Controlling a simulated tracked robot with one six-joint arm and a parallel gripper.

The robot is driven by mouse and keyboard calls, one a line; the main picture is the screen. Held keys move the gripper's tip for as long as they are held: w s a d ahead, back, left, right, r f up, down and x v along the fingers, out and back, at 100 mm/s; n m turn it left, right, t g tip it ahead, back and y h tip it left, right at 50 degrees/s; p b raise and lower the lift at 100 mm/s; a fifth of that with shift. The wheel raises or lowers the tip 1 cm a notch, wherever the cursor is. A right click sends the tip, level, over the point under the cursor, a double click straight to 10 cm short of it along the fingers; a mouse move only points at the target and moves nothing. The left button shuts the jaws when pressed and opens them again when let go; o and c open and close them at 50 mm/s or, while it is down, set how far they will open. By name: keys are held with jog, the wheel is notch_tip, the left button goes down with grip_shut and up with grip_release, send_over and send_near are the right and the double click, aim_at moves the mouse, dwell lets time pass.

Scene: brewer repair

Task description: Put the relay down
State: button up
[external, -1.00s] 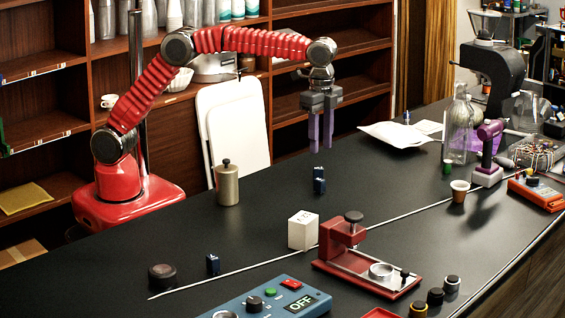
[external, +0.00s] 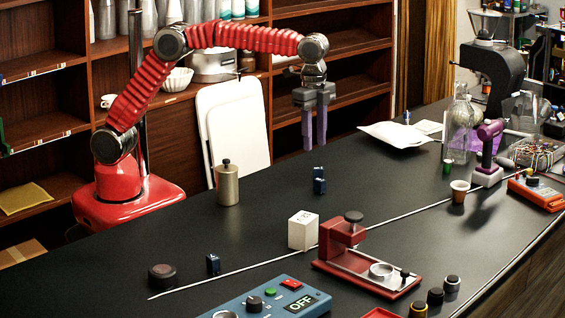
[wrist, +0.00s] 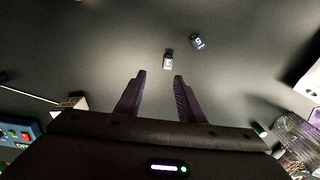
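Two small dark blue blocks, which look like relays, show close together on the black bench top, a nearer one (external: 319,186) and a farther one (external: 319,172). The wrist view shows two small dark blocks with white marks, one (wrist: 168,61) just beyond the fingertips and another (wrist: 197,41) farther right. A similar blue block (external: 213,264) stands near the front left. My gripper (external: 315,146) hangs above the bench, pointing down. Its two fingers (wrist: 159,76) are apart with nothing between them in the wrist view.
A tan canister (external: 227,186) stands left of the blocks. A white cube (external: 303,231) and a red press (external: 365,255) stand nearer the front. A white packet (external: 395,135) and glass flasks (external: 460,128) are to the right. The bench around the blocks is clear.

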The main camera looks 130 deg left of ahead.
jog(key=s+d+r+t, duration=0.1)
jog(key=s+d+r, duration=0.2)
jog(key=s+d, duration=0.5)
jog(key=s+d+r+t, duration=0.2)
jog(key=s+d+r, duration=0.25)
jog(key=d, duration=0.75)
jog(key=s+d+f+t, duration=0.1)
jog(key=s+d+f, duration=0.3)
jog(key=s, duration=0.4)
jog(key=s+d+f+t, duration=0.1)
jog(key=s+d+f, duration=0.3)
jog(key=s+d, duration=0.2)
jog(key=shift+s+d+f, duration=0.2)
jog(key=shift+s, duration=0.95)
